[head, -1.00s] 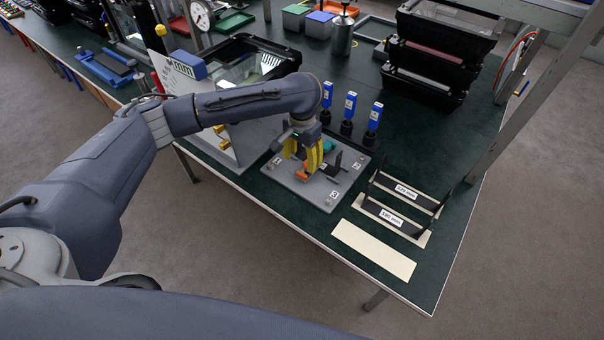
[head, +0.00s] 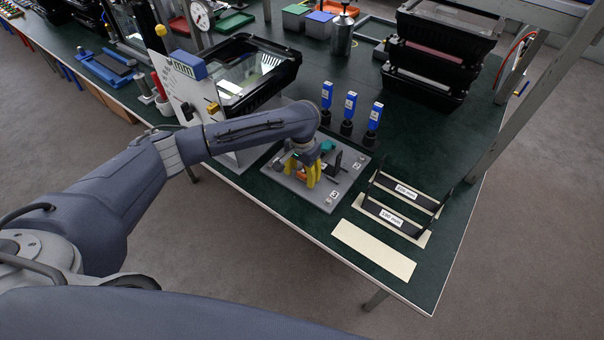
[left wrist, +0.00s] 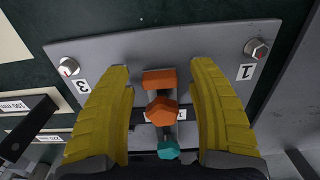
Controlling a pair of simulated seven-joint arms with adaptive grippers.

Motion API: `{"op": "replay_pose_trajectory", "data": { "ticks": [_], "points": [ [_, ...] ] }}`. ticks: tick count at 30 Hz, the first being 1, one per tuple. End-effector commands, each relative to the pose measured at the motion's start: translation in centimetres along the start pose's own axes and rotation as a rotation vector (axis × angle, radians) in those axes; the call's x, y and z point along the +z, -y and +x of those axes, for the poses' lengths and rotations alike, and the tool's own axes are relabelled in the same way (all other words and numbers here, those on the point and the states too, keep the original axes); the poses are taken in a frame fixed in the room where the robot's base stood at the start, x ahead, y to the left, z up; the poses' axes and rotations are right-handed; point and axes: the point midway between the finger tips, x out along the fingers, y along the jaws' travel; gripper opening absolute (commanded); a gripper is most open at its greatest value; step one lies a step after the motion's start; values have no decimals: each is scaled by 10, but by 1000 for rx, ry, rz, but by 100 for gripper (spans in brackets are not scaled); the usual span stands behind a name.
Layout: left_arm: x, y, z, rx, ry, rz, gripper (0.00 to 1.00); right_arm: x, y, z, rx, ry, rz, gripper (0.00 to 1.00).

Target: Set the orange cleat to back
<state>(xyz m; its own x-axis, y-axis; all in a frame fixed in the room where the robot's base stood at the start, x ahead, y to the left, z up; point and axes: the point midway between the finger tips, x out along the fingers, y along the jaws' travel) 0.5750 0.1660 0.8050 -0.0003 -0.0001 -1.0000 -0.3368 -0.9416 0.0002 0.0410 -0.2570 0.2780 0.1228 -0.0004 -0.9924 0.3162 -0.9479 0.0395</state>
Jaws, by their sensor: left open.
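The orange cleat (left wrist: 162,110) is mounted on a grey plate (left wrist: 130,49) with numbered corners. In the left wrist view it shows as an orange block and an orange knob in line, with a teal knob (left wrist: 168,150) close below. In the head view the cleat (head: 301,174) is partly hidden by my left gripper. My left gripper (left wrist: 165,92) has yellow fingers spread on both sides of the cleat, apart from it. In the head view the left gripper (head: 306,178) is low over the plate. My right gripper is not in view.
Several blue-topped posts (head: 350,104) stand behind the plate. Black brackets with labels (head: 393,219) and a cream strip (head: 373,250) lie to its right. A clear-lidded black bin (head: 283,75) is behind left. Open green table lies right of the posts.

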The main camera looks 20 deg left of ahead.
Motion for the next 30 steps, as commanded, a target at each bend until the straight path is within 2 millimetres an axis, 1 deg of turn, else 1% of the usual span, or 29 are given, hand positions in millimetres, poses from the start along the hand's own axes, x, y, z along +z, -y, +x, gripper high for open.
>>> {"op": "replay_pose_trajectory", "data": {
  "ticks": [1, 2, 16, 17, 30],
  "points": [
    [0, 0, 0, 0, 0, 0, 60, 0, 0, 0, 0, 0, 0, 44],
    [0, 0, 0, 0, 0, 0, 56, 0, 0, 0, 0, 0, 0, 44],
    [0, 0, 0, 0, 0, 0, 2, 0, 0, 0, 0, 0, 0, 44],
    [0, 0, 0, 0, 0, 0, 0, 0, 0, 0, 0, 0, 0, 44],
    [-1, 0, -1, -1, -2, -1, 0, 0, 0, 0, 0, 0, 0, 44]
  ]
}}
